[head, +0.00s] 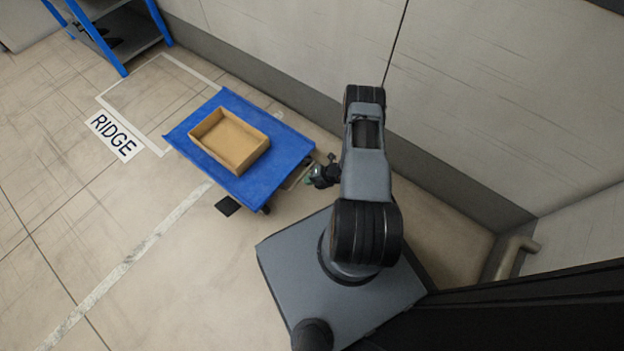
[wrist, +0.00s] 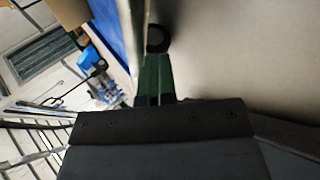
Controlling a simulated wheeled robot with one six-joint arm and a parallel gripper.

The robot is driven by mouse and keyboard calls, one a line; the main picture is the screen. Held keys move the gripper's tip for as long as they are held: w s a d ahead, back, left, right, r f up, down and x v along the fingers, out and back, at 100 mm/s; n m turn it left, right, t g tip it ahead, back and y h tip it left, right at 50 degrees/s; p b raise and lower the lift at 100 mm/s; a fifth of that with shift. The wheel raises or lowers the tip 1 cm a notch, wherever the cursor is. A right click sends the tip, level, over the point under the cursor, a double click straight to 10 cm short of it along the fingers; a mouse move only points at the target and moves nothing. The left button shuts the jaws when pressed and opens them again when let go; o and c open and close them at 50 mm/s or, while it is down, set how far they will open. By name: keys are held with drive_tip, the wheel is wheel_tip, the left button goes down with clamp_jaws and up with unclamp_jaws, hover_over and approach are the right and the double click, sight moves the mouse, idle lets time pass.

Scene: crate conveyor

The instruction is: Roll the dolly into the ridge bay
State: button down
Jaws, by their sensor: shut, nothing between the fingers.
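The dolly (head: 262,183) is a flat blue platform on wheels with an open cardboard box (head: 251,158) on top. The ridge bay (head: 158,92) is a white-outlined floor rectangle beyond it, with a RIDGE label (head: 114,136) at its left. The dolly's far edge is at or over the bay's near line; most of the dolly is outside. My gripper (head: 311,182) is at the dolly's near right end. In the wrist view, its green fingers (wrist: 152,82) are shut and empty beside a pale bar (wrist: 134,42); contact cannot be told. The dolly's blue deck (wrist: 106,32) shows beyond.
A wall (head: 300,105) runs close along the dolly's right side. A blue-post shelf (head: 115,35) stands past the bay. A dark flat piece (head: 228,206) shows by the dolly's near left corner. The floor (head: 60,215) at left is open, with a white line (head: 130,260).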

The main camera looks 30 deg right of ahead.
sight(304, 173)
drive_tip(key=shift+w+a+b, duration=0.25)
drive_tip(key=shift+w, duration=0.4)
drive_tip(key=shift+w+a+b, duration=0.2)
drive_tip(key=shift+w, duration=0.45)
drive_tip(key=shift+w+a+b, duration=0.25)
drive_tip(key=shift+w, duration=0.4)
drive_tip(key=shift+w+a+r, duration=0.1)
drive_tip(key=shift+w, duration=0.1)
drive_tip(key=shift+a, duration=0.1)
